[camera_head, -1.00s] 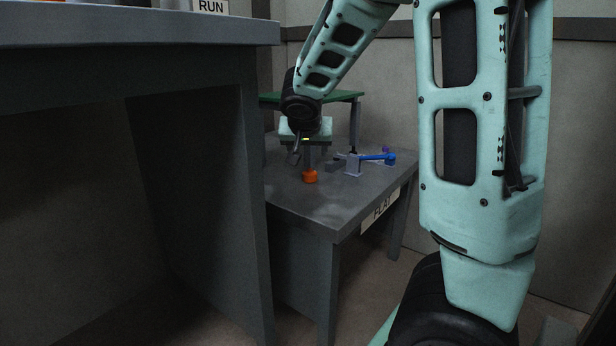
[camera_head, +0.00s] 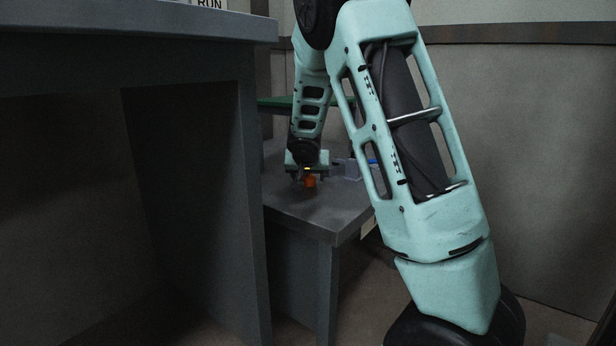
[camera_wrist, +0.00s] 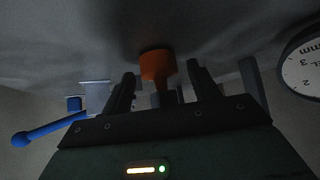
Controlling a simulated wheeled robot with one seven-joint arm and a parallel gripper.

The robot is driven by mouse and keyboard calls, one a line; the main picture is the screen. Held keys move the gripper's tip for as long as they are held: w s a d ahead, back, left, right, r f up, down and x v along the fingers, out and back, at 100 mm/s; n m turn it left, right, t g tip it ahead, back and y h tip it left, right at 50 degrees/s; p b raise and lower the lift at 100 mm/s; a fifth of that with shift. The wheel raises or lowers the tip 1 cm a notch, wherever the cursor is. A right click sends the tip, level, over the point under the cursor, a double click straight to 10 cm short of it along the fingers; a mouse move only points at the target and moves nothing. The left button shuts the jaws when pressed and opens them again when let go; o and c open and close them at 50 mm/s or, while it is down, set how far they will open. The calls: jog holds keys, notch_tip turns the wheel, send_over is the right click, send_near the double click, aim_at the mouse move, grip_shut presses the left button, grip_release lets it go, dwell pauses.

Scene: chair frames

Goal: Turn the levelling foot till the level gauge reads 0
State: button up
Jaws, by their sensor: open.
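The orange levelling foot (camera_head: 311,182) stands at the small table, low under my wrist. In the wrist view it is an orange knob (camera_wrist: 157,65) on a narrower stem, between my two fingers. My gripper (camera_wrist: 160,72) is open around it, with a gap visible on both sides. In the head view my gripper (camera_head: 307,179) is small and partly merges with the foot. The level gauge (camera_wrist: 303,70) is a white round dial at the right edge of the wrist view, cut off. Its marks 2, 3 and "mm" show; I cannot see a needle or read the value.
A blue lever (camera_wrist: 48,132) and a pale block (camera_wrist: 95,95) stand to the left in the wrist view. The grey table (camera_head: 315,216) is bare in front of the foot. A tall dark bench (camera_head: 250,150) stands close on the left. A green shelf (camera_head: 277,102) is behind.

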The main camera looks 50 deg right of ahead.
jog(key=c, duration=1)
jog(key=shift+o, duration=0.2)
